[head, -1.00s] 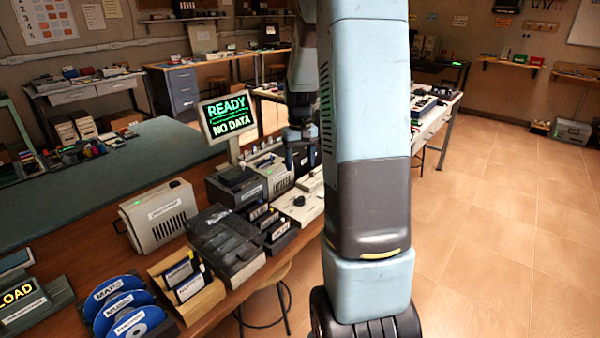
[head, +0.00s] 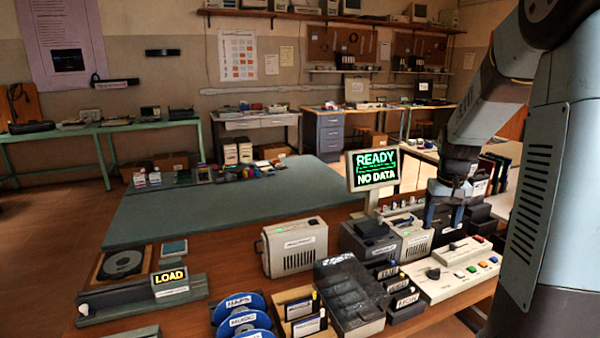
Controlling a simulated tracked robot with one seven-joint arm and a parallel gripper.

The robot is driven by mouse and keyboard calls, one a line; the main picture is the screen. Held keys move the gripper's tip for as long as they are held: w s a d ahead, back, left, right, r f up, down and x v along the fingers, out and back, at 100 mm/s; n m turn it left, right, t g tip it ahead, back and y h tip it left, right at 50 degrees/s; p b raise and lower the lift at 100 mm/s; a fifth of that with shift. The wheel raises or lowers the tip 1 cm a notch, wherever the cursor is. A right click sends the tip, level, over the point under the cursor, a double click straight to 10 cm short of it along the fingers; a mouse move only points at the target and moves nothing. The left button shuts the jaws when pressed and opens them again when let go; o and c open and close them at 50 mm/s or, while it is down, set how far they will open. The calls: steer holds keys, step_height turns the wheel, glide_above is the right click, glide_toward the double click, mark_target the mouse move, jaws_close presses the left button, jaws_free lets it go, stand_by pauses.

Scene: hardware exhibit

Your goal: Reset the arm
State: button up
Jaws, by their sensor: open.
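My arm comes down along the right side of the head view. My gripper (head: 445,220) points downward over the right part of the wooden bench, above and behind a control panel with coloured buttons (head: 462,265). Its fingers look apart, with nothing clearly held between them. The fingertips are small and dark against the equipment behind, so I cannot tell how far above it they are.
A screen reading "READY NO DATA" (head: 375,170) stands left of my gripper. A beige box (head: 295,247), a dark tray (head: 350,290), blue discs (head: 242,318) and a "LOAD" unit (head: 170,282) sit on the bench. The green mat (head: 220,210) has wide bare room.

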steer(key=s+a+r+t, duration=0.1)
steer(key=s+a+r, duration=0.3)
steer(key=s, duration=0.3)
steer(key=s+a+r+n+t, duration=0.1)
steer(key=s+a+r+t, duration=0.1)
steer(key=s+a+r, duration=0.2)
steer(key=s+a+r+t, duration=0.1)
steer(key=s+a+r, duration=0.3)
steer(key=s+a, duration=0.3)
steer(key=s, duration=0.5)
steer(key=shift+r+n+t, duration=0.2)
steer(key=shift+n+t, duration=0.2)
